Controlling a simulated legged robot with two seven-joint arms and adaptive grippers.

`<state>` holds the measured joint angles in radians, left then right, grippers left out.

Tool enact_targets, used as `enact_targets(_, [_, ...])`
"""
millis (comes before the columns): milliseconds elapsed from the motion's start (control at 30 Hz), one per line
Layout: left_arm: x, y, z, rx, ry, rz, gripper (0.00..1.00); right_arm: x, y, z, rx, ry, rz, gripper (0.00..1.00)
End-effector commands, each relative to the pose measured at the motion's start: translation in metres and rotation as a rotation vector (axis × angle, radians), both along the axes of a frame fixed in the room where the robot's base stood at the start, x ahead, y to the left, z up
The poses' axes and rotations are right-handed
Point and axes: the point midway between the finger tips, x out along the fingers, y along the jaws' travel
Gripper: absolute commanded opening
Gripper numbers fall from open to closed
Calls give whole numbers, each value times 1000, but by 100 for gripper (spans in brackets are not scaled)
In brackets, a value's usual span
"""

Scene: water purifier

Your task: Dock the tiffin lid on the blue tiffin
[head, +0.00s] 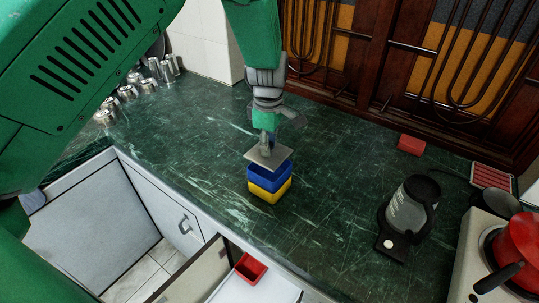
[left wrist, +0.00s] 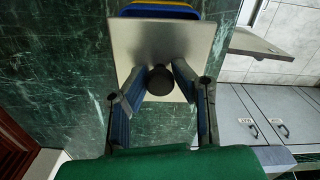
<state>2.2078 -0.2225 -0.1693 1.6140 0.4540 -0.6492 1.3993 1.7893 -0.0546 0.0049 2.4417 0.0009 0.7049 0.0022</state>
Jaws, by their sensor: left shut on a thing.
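The tiffin lid (head: 268,157) is a flat grey square plate with a dark round knob. My left gripper (head: 266,140) is shut on the knob and holds the lid over the blue tiffin (head: 270,175), shifted a little to its left. The blue tiffin sits on a yellow one (head: 270,191) on the counter. In the left wrist view the two fingers (left wrist: 160,82) hold the knob of the lid (left wrist: 150,45), and a strip of blue and yellow (left wrist: 160,10) shows beyond the lid's edge. Whether the lid touches the rim is unclear. My right gripper is not in view.
The green marble counter (head: 330,200) is clear around the tiffins. A kettle (head: 408,208) stands to the right, with a red block (head: 411,145) behind. A stove with a red pot (head: 520,245) is at far right. Steel cups (head: 128,92) stand at back left. A red container (head: 250,268) is below the front edge.

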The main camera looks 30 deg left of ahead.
Motion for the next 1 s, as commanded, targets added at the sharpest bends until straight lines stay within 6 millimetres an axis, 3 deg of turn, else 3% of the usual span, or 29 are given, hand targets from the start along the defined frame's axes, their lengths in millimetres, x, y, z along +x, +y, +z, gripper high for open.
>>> enact_targets(300, [-1,0,-37,-1,1,0,0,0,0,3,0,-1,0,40])
enact_targets(633, [0,0,-40,0,-1,0,0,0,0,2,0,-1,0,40])
enact_targets(667, [0,0,-41,0,-1,0,25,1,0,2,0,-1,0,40])
enact_targets(700, [0,0,-40,0,-1,0,39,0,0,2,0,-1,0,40])
enact_targets(1000, [0,0,-40,0,-1,-1,43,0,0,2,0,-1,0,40])
